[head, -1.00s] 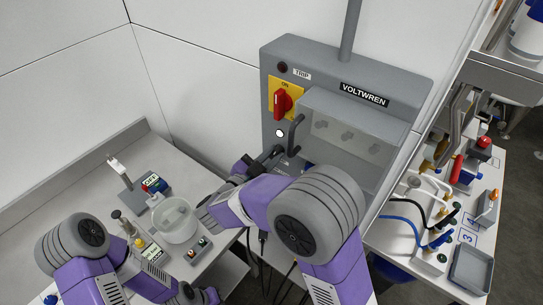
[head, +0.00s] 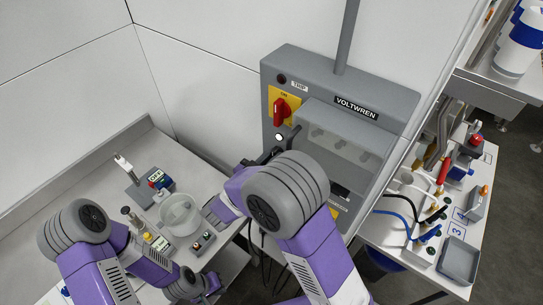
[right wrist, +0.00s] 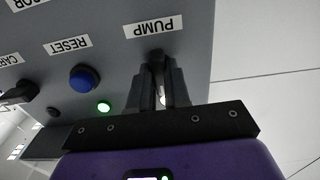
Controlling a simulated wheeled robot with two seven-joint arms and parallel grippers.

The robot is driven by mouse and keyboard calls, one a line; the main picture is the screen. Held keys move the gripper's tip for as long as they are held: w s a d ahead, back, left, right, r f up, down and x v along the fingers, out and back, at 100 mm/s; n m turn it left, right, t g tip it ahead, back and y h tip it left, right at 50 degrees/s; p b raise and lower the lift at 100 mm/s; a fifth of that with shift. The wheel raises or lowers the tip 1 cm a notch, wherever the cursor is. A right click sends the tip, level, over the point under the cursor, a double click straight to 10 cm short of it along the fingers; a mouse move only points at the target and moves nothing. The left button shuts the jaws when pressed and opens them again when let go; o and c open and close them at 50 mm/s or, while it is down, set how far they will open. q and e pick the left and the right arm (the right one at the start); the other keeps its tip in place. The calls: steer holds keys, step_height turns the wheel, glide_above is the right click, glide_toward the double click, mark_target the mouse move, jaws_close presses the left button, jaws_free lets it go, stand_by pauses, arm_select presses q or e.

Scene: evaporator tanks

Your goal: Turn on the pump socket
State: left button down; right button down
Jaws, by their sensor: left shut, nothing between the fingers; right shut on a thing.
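The grey VOLTWREN box (head: 372,90) hangs on the wall in the head view. The PUMP label (right wrist: 154,28) shows upside down on its grey panel in the right wrist view. My right gripper (right wrist: 157,72) is shut on a small dark knob (right wrist: 156,54) next to that label. The fingers hide most of the knob, so its setting cannot be told. In the head view my right gripper (head: 270,156) is at the box's lower left, partly hidden by my arm. My left gripper (head: 212,283) is low over the bench's front edge, shut and empty, its tips hard to see.
A red switch (head: 281,112) is on the box's front. A clear beaker (head: 180,215) stands on the left bench; cables and a tray (head: 458,262) are at right.

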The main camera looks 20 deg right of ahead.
steer(key=c, duration=1.1)
jaws_free()
steer(key=b+v, duration=0.1)
steer(key=v, duration=0.6)
steer(key=shift+s+a, duration=0.2)
steer(key=shift+a, duration=0.1)
